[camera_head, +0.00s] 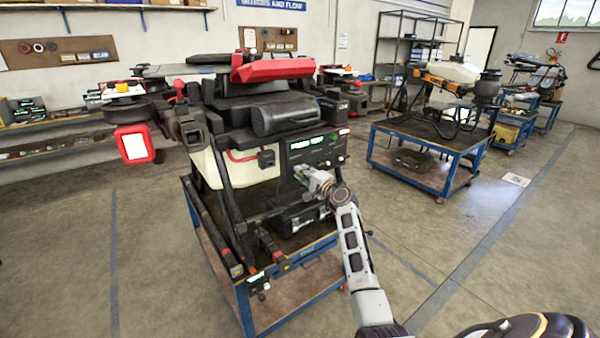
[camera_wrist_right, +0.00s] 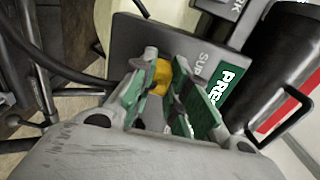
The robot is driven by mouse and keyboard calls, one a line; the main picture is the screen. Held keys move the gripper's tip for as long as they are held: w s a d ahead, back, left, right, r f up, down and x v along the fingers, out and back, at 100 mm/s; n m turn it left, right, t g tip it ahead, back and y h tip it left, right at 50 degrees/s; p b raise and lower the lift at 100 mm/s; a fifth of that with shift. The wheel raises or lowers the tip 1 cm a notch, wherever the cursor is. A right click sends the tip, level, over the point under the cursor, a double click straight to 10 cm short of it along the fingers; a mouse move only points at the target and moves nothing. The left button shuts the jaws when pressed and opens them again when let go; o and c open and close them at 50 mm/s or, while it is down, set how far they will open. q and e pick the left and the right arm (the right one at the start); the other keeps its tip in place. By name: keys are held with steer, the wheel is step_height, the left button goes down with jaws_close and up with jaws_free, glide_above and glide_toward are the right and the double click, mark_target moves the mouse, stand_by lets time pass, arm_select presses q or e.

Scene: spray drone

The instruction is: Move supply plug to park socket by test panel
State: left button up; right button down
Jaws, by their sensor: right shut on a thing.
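My right gripper (camera_head: 306,176) is at the front of the drone, just below the test panel (camera_head: 305,146) with its lit green display. In the right wrist view my right gripper (camera_wrist_right: 172,98) has its green-padded fingers closed around the supply plug (camera_wrist_right: 160,76), of which a yellow part shows between them. The plug is in front of the grey panel face marked "SUP" (camera_wrist_right: 185,42); I cannot tell whether it is seated there. A dark part lettered "RK" (camera_wrist_right: 228,8), likely the park socket's label, is at the upper edge. My left gripper is not in view.
The drone stands on a blue-framed cart (camera_head: 283,268). A black hose (camera_wrist_right: 60,65) crosses the left of the wrist view. A black cylinder (camera_wrist_right: 290,55) and a wire handle (camera_wrist_right: 285,118) are close at the right. Floor right of the cart is clear.

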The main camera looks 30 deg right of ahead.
steer(key=shift+s, duration=0.15)
steer(key=shift+s+d, duration=0.1)
steer(key=shift+s, duration=0.3)
steer(key=shift+s+p, duration=0.5)
steer(key=shift+s, duration=0.55)
steer(key=shift+s+d+p, duration=0.15)
steer(key=shift+s+p, duration=0.05)
steer(key=shift+s, duration=0.5)
steer(key=shift+s+d+p, duration=0.1)
steer(key=shift+s+p, duration=0.05)
steer(key=shift+s, duration=0.55)
